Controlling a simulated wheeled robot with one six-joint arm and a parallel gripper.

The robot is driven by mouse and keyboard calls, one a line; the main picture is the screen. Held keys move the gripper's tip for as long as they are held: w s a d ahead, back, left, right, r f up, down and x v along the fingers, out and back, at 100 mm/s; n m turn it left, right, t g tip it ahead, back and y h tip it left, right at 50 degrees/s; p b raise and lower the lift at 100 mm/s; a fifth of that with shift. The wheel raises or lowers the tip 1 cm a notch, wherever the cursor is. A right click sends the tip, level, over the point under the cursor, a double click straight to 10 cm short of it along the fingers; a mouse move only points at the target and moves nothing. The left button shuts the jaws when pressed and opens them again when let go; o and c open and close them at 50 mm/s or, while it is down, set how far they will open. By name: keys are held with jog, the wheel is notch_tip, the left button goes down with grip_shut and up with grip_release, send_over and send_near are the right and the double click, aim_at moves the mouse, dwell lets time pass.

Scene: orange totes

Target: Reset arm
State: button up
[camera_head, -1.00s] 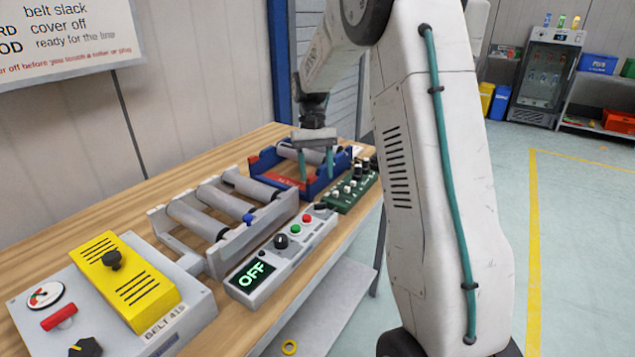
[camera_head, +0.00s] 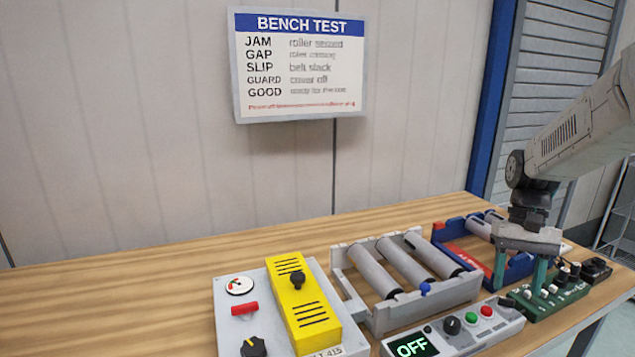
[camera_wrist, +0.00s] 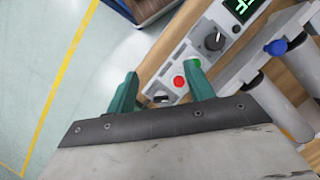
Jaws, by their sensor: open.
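My gripper (camera_head: 519,275) hangs at the right of the bench in the head view, with its two teal fingers apart and nothing between them. In the wrist view my gripper (camera_wrist: 160,90) shows its fingers spread, with the grey control box (camera_wrist: 205,60) beyond them. My arm reaches in from the right edge of the head view. The control box (camera_head: 455,335) has a display reading OFF, a black knob, and green and red buttons. It stands in front of the roller frame (camera_head: 400,315).
A yellow-covered unit (camera_head: 300,305) on a grey plate stands to the left. A blue and red tray (camera_head: 455,238) and a green switch board (camera_head: 555,300) are close to my gripper. The wooden bench (camera_head: 120,310) is bare at left. A BENCH TEST sign (camera_head: 298,65) hangs behind.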

jog(key=s+a+r+n+t, duration=0.1)
jog(key=s+a+r, duration=0.1)
jog(key=s+a, duration=0.2)
jog(key=s+a+r+n+t+h, duration=0.1)
jog(key=s+a, duration=0.3)
jog(key=s, duration=0.6)
jog(key=s+a+r+n+t, duration=0.1)
jog(key=s+a+r+t, duration=0.2)
jog(key=s, duration=0.5)
jog(key=shift+a+r+n, duration=0.25)
jog(key=shift+a+n, duration=0.15)
jog(key=shift+a, duration=0.35)
